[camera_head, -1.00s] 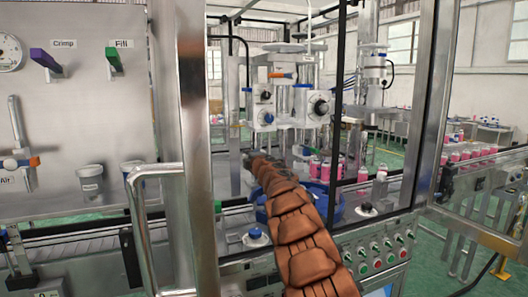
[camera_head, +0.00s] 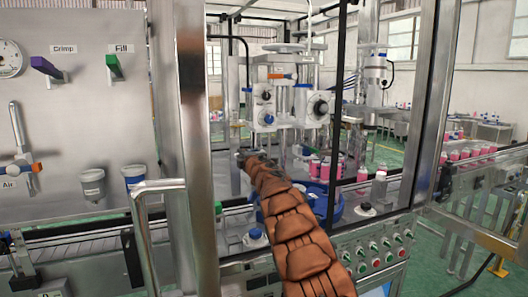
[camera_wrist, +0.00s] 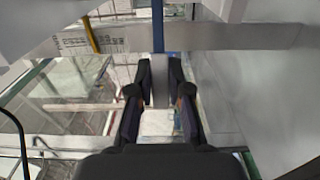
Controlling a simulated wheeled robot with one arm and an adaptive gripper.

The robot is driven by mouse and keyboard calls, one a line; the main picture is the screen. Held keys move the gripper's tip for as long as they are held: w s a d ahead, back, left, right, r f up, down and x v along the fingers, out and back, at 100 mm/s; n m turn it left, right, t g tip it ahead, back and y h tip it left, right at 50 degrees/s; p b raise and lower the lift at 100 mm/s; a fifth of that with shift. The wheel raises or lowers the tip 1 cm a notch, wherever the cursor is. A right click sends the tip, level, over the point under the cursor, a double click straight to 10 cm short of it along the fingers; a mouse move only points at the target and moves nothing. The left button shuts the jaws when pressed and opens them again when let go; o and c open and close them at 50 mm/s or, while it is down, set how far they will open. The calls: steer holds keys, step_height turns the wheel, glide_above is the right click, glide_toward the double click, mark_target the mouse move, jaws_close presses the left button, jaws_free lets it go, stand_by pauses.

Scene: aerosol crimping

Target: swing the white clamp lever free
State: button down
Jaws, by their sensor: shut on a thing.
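My gripper (camera_wrist: 160,78) shows in the wrist view with its two dark fingers close together around a pale upright piece (camera_wrist: 160,90), which I take to be the white clamp lever. A white block-like patch shows lower between the fingers; I cannot tell whether it belongs to the same piece. In the head view my gripper (camera_head: 246,158) is a small dark shape at the far end of my brown-sleeved arm, inside the machine frame. The lever cannot be made out there. My gripper is left of and below the white crimping head (camera_head: 285,105).
A steel post (camera_head: 190,150) and door handle (camera_head: 150,225) stand left of my arm. A black upright bar (camera_head: 337,110) is to its right.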

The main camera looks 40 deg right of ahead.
steer(key=shift+w+a, duration=0.1)
steer(key=shift+a, duration=0.05)
steer(key=shift+w+r+p, duration=0.1)
steer(key=shift+w+p, duration=0.8)
steer(key=shift+p, duration=0.35)
steer(key=shift+w+p, duration=0.4)
steer(key=c, duration=1)
jaws_free()
steer(key=shift+c, duration=0.2)
steer(key=shift+f, duration=0.2)
